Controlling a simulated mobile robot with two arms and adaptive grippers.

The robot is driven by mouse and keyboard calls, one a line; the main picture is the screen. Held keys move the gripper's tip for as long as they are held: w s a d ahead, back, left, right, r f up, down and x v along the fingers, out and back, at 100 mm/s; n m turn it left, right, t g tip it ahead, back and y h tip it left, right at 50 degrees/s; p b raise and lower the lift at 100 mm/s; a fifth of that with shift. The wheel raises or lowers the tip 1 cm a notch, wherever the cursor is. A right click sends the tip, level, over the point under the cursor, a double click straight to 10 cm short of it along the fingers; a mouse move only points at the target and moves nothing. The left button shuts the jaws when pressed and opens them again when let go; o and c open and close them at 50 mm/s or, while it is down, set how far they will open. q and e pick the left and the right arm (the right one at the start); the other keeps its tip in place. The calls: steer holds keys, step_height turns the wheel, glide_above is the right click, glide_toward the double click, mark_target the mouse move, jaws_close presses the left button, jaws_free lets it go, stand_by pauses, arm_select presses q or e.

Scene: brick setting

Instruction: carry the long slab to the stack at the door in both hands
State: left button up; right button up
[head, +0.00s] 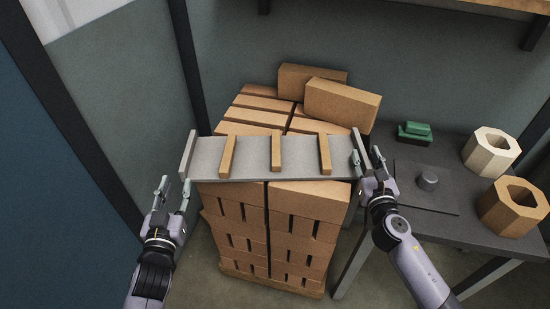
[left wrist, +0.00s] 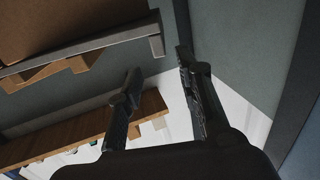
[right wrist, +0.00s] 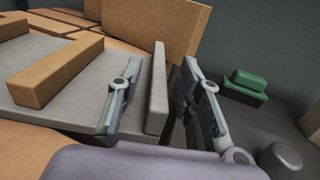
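The long slab (head: 205,160) is a grey board with an upright lip at each end and three wooden strips across its top. It lies across the front top of a brick stack (head: 295,195), its ends overhanging. My right gripper (head: 368,172) is at the slab's right end. In the right wrist view its open fingers (right wrist: 155,105) straddle the end lip (right wrist: 157,90), with gaps visible. My left gripper (head: 174,190) is open and empty, left of and below the slab's left end. The left wrist view looks upside down; the slab (left wrist: 85,45) shows apart from the fingers (left wrist: 158,75).
Two loose bricks (head: 341,103) lie on the stack's back. A dark table (head: 435,195) at right holds green blocks (head: 414,132), a grey knob (head: 427,181) and two hollow hexagonal blocks (head: 490,152). A wall panel (head: 125,100) stands close at left. Bare floor shows beside the stack.

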steer(key=shift+s, duration=0.25)
arm_select(q)
steer(key=shift+s, duration=0.45)
arm_select(e)
steer(key=s, duration=1.1)
steer(key=shift+s+d, duration=0.2)
steer(key=shift+s, duration=0.1)
